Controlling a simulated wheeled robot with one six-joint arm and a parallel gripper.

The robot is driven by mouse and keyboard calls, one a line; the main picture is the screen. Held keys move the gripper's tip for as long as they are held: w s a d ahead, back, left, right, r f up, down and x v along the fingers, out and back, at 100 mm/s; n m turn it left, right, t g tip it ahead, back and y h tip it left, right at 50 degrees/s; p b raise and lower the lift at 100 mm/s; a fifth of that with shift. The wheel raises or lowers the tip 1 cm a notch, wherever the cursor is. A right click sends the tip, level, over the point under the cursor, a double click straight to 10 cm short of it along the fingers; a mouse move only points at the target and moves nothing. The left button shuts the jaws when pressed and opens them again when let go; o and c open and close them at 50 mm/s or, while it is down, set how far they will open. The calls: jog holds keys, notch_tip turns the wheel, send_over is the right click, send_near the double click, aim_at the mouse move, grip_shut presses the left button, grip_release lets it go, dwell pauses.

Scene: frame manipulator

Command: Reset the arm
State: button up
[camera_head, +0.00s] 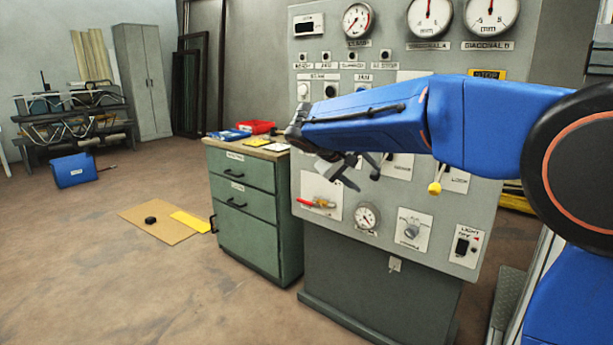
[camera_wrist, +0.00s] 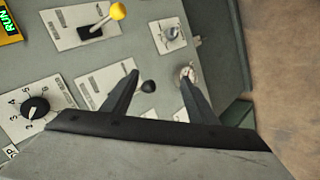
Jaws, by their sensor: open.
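My blue arm (camera_head: 370,115) reaches leftward across the front of a grey control panel (camera_head: 385,262). My gripper (camera_head: 364,171) is in front of the middle of the panel, with its dark fingers spread apart. In the wrist view my gripper (camera_wrist: 160,84) is open, and no object is held between its fingers. A black-knobbed lever (camera_wrist: 148,87) appears between the fingers, on the panel behind them; whether a finger touches the panel is hard to tell. A small gauge (camera_wrist: 187,74) shows by the right fingertip.
The panel carries a yellow-knobbed lever (camera_head: 435,187), a red-handled valve (camera_head: 318,203), a pressure gauge (camera_head: 367,217) and a light switch (camera_head: 464,246). A green drawer cabinet (camera_head: 245,229) stands left of it, with a red bin (camera_head: 257,127) on top. Open floor (camera_head: 130,265) lies further left.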

jog(key=s+d+f+m+g+y, duration=0.15)
jog(key=s+d+f, duration=0.25)
jog(key=s+d, duration=0.5)
jog(key=s+d+f+g+y, duration=0.1)
jog(key=s+d+f+y, duration=0.25)
jog(key=s, duration=0.95)
jog(key=s+f+m+y, duration=0.1)
jog(key=s+f, duration=0.4)
jog(key=s, duration=0.4)
jog(key=s+f+m+y, duration=0.1)
jog(key=s+f+y, duration=0.1)
jog(key=s+f, duration=0.4)
jog(key=s, duration=0.3)
jog(key=shift+s+d+f+t, duration=0.2)
jog(key=shift+s+d+t, duration=0.15)
jog(key=shift+s+d, duration=0.05)
